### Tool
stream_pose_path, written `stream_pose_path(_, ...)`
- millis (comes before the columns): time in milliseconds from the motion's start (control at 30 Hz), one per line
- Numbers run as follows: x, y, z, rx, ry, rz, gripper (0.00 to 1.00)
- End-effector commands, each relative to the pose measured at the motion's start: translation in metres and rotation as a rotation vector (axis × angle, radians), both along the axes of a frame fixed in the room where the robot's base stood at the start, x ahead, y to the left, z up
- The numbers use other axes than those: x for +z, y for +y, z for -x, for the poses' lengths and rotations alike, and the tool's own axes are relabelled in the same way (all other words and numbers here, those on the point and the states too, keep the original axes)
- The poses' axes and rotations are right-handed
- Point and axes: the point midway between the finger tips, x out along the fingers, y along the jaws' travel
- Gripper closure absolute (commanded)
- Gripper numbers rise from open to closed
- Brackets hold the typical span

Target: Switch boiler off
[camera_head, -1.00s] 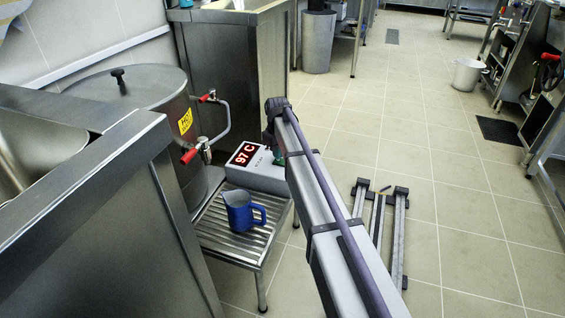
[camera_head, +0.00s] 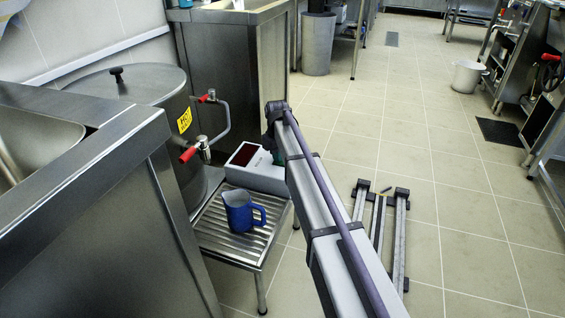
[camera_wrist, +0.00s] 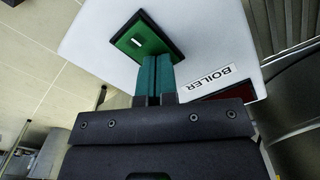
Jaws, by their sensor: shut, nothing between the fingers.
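The boiler control box (camera_head: 262,178) is a white box on the slatted stand beside the steel boiler (camera_head: 140,90). Its display (camera_head: 244,155) is dark, with no digits lit. In the wrist view the box (camera_wrist: 100,45) carries a "BOILER" label (camera_wrist: 212,82) and a green rocker switch (camera_wrist: 139,38) in a dark frame. My gripper (camera_wrist: 155,60) is shut and empty, its teal fingertips at the near edge of the switch. I cannot tell whether they touch it. In the head view my arm hides the switch and most of the gripper.
A blue jug (camera_head: 239,212) stands on the slatted stand (camera_head: 222,245) in front of the box. Red-handled taps (camera_head: 196,151) stick out from the boiler. A steel counter (camera_head: 130,230) is close at left. The tiled floor (camera_head: 440,190) at right is mostly open.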

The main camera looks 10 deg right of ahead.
Motion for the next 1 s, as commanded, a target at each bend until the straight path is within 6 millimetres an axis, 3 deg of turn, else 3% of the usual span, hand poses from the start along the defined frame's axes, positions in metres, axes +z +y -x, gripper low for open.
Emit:
stream_pose_path(167, 0.009, 0.000, 0.000, 0.000, 0.001, 0.000, 1.00)
stream_pose_path(733, 0.070, 0.000, 0.000, 0.000, 0.000, 0.000, 1.00)
stream_pose_path(1000, 0.070, 0.000, 0.000, 0.000, 0.000, 0.000, 1.00)
